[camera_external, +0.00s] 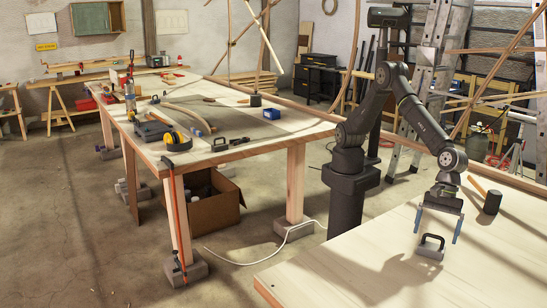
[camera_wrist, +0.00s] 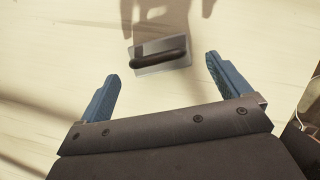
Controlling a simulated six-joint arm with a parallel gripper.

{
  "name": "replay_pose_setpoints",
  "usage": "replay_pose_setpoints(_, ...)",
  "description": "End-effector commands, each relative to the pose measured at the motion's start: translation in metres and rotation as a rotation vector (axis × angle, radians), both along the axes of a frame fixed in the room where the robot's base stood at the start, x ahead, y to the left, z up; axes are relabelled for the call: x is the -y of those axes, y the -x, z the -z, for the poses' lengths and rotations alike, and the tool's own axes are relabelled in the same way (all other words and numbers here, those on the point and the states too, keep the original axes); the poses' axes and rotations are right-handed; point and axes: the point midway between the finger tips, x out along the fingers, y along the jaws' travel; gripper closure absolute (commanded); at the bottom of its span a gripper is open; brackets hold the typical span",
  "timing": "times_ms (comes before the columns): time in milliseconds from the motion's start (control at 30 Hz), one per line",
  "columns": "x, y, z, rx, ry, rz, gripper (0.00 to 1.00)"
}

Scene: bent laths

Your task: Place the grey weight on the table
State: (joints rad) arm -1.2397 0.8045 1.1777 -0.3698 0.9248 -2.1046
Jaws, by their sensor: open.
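The grey weight (camera_external: 429,251) is a small grey block with a black handle on top. It rests on the pale wooden table (camera_external: 350,270) in the right foreground. My gripper (camera_external: 437,230) is open and empty, pointing down just above the weight, with its blue fingers spread wide. In the wrist view the weight (camera_wrist: 178,62) lies beyond the fingertips of my gripper (camera_wrist: 161,68), roughly centred between them. The fingers appear apart from it, and its handle runs across the gap.
A black-headed mallet (camera_external: 491,203) lies on the table behind my gripper. The table's front left is clear.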

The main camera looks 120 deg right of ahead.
Motion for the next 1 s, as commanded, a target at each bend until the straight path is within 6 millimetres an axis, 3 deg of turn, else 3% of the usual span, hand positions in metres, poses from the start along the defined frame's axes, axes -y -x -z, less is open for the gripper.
replay_pose_setpoints(200, 0.007, 0.017, -0.045, 0.001, -0.003, -0.001, 0.06)
replay_pose_setpoints(400, 0.010, 0.026, -0.068, 0.001, -0.001, 0.000, 0.06)
replay_pose_setpoints(800, 0.012, 0.028, -0.073, 0.000, 0.000, 0.000, 0.06)
replay_pose_setpoints(1000, 0.010, 0.024, -0.064, -0.001, 0.001, 0.000, 0.06)
